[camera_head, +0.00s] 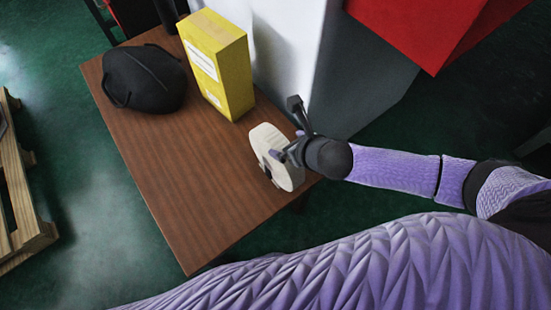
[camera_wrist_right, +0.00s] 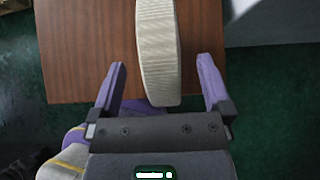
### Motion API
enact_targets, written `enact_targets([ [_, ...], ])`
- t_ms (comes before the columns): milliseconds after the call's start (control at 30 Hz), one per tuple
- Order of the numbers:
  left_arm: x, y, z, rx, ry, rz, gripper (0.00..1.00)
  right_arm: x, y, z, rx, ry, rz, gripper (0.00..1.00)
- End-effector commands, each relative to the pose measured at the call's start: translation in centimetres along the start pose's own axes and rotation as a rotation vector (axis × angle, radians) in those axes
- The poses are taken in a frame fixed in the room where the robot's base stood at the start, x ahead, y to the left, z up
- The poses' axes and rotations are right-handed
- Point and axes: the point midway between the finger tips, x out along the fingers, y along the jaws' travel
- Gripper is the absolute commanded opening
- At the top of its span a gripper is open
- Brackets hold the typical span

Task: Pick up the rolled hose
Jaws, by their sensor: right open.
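The rolled hose (camera_head: 266,143) is a flat, cream-white coil standing on its edge near the right edge of the brown table. In the right wrist view the hose (camera_wrist_right: 157,50) shows edge-on as a ribbed pale band. My right gripper (camera_head: 284,150) is at the hose, in front of part of it. In the right wrist view my right gripper (camera_wrist_right: 162,80) is open, with one purple finger on each side of the hose and gaps visible between fingers and hose. My left gripper is in neither view.
The brown table (camera_head: 185,180) also holds a black bag (camera_head: 145,78) and a yellow box (camera_head: 220,65) farther back. A grey-white block with a red top (camera_head: 420,25) stands right of the table. A wooden pallet (camera_head: 22,190) lies at left. The table's near part is clear.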

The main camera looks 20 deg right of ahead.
Motion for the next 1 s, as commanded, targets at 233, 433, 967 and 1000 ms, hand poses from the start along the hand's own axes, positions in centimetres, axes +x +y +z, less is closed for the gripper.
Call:
enact_targets([
  [233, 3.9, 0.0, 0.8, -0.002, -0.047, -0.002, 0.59, 5.1, 0.4, -1.0, 0.007, 0.002, 0.002, 1.00],
  [433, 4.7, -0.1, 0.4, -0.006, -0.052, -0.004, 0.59, 6.7, 0.3, -0.5, 0.005, 0.002, 0.001, 1.00],
  [967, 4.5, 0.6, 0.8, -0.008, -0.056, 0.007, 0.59, 6.5, 0.3, -0.3, 0.006, 0.000, 0.001, 0.22],
  [1000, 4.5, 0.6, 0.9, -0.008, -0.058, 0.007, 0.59, 6.5, 0.3, -0.3, 0.006, 0.000, 0.001, 0.13],
])
